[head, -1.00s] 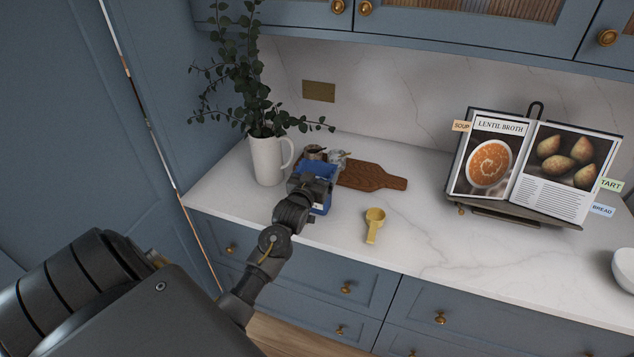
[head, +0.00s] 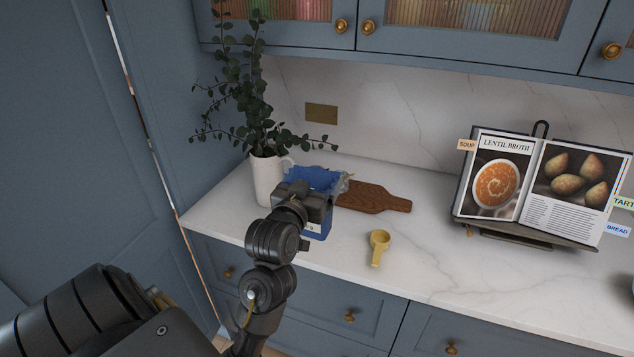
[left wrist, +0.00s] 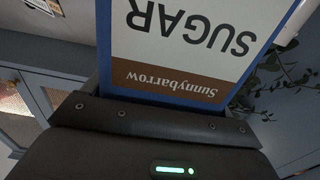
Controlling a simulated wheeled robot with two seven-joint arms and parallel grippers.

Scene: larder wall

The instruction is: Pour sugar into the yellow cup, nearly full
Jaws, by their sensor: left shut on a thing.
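The yellow cup (head: 380,241) is a small measuring cup with a handle. It stands on the marble counter, its handle toward the front edge. My left gripper (head: 308,200) is shut on a blue sugar box (head: 322,178), to the left of the cup. In the left wrist view the sugar box (left wrist: 190,45) shows its white label, reading SUGAR and Sunnybarrow, upside down. The gripper hides much of the box in the head view. I cannot tell how much is in the cup. My right gripper is not in view.
A white jug (head: 268,178) with leafy stems stands left of the box. A wooden board (head: 375,198) lies behind the cup. An open cookbook (head: 540,185) stands on a holder at the right. The counter between cup and book is clear.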

